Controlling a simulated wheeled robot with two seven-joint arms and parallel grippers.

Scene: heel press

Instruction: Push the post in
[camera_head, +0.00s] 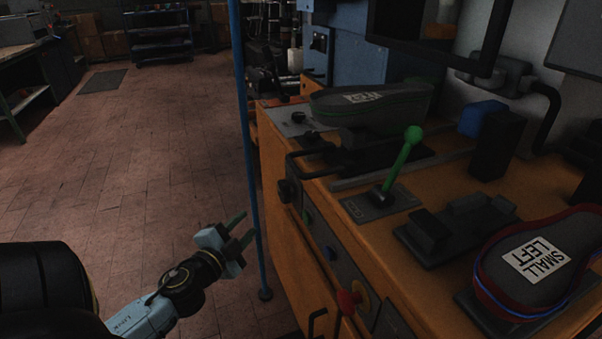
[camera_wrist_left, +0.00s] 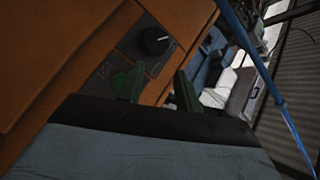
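My left gripper (camera_head: 242,229) is open and empty, low on the left of the orange machine (camera_head: 283,215), close to the thin blue pole in the picture. In the left wrist view its two green fingers (camera_wrist_left: 158,90) stand apart, with the machine's front panel beyond them. No part is plainly marked as the post. A lever with a green knob (camera_head: 413,134) stands tilted on a grey plate on the machine top. A black upright block (camera_head: 497,146) with a blue block (camera_head: 482,117) beside it stands farther back. My right gripper is not in view.
The blue pole (camera_head: 246,130) rises from the floor; it also shows in the left wrist view (camera_wrist_left: 262,70). A red knob (camera_head: 349,301) and a black dial (camera_wrist_left: 154,41) sit on the machine's front. Shoes (camera_head: 370,103) (camera_head: 537,262) rest on top.

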